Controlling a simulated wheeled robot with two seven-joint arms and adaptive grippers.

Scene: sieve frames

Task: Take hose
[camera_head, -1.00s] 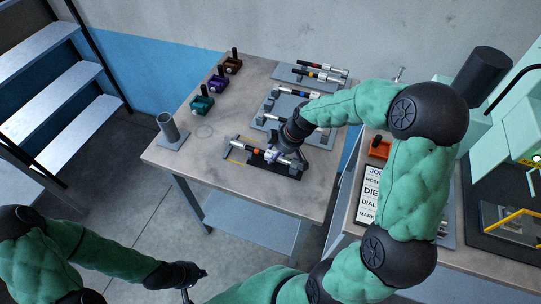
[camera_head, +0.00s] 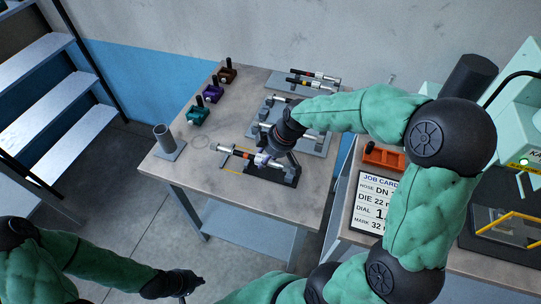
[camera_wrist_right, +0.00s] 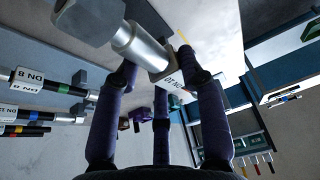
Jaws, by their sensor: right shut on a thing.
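My right gripper (camera_head: 268,152) is shut on a hose (camera_head: 238,153) with silvery metal ends and an orange band, at the front of the table. A black cradle (camera_head: 284,174) is right under it; I cannot tell whether the hose still touches it. In the right wrist view the fingers (camera_wrist_right: 158,78) close around the hose (camera_wrist_right: 142,46), by its metal fitting and a partly hidden white label. My left gripper (camera_head: 186,282) is low at the bottom, away from the table; its jaws are too small and dark to read.
More hoses (camera_head: 314,74) lie on grey racks at the table's back. Teal, purple and brown blocks (camera_head: 197,116) line the left edge, near a grey upright tube (camera_head: 164,138). At right are a job card (camera_head: 378,200), an orange tray (camera_head: 384,157) and a pale green machine (camera_head: 520,140).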

